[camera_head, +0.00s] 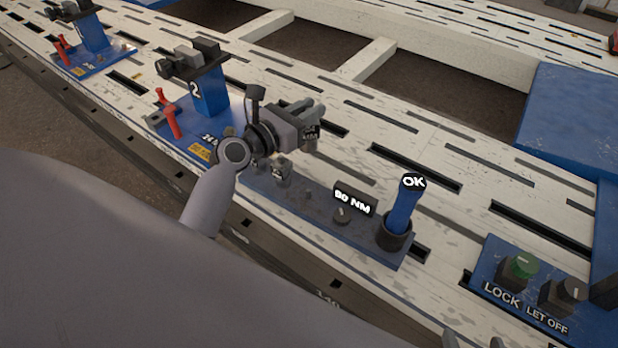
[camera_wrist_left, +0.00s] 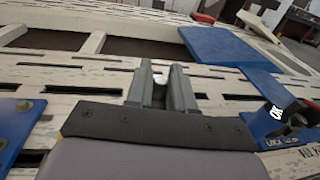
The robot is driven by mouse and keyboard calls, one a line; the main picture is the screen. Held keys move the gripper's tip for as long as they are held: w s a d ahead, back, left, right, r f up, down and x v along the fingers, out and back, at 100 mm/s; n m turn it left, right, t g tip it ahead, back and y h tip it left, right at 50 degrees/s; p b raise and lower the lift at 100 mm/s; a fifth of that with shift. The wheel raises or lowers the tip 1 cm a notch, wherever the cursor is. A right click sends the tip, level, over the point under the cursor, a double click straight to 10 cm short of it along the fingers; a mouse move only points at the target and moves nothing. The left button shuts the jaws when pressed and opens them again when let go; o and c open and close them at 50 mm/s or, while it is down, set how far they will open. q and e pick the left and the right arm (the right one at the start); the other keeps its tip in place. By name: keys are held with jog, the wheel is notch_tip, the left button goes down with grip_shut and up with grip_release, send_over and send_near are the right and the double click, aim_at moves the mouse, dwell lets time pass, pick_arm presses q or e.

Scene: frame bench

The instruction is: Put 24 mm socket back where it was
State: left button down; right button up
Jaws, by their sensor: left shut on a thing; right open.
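My left gripper (camera_head: 318,108) is shut on a grey socket (camera_head: 310,137), held above the tool tray (camera_head: 365,240). The socket's label ends in "MM"; its number is not readable. The socket also shows as a pale piece between the fingers (camera_wrist_left: 160,92) in the left wrist view. Another socket (camera_head: 279,172) stands on the tray, below and left of the held one. A small post (camera_head: 307,194) sticks up from the tray to its right. My right gripper (camera_head: 473,343) shows only its two fingertips, apart, at the bottom edge.
The tray also has a knob (camera_head: 342,215), an "80 NM" display (camera_head: 355,202) and a blue-handled tool (camera_head: 402,208) in a dark holder, marked OK. A blue clamp stand marked 2 (camera_head: 210,92) is at left. A LOCK / LET OFF panel (camera_head: 525,285) is at right.

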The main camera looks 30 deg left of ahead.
pick_arm(q)
notch_tip(320, 180, down, 16)
jog(key=b, duration=1)
jog(key=shift+r, duration=0.25)
pick_arm(e)
jog(key=w+a+f+t+y, duration=0.1)
jog(key=w+a+y, duration=0.1)
jog(key=a+y, duration=0.2)
jog(key=a, duration=0.3)
jog(key=shift+w, duration=0.35)
jog(key=shift+d, duration=0.1)
pick_arm(q)
jog(key=shift+f+b, duration=0.3)
jog(key=shift+f, duration=0.4)
jog(key=c, duration=1)
grip_release()
pick_arm(e)
jog(key=shift+s+d, duration=0.1)
jog(key=shift+d, duration=0.2)
jog(key=shift+f, duration=0.1)
pick_arm(q)
jog(key=shift+r, duration=0.1)
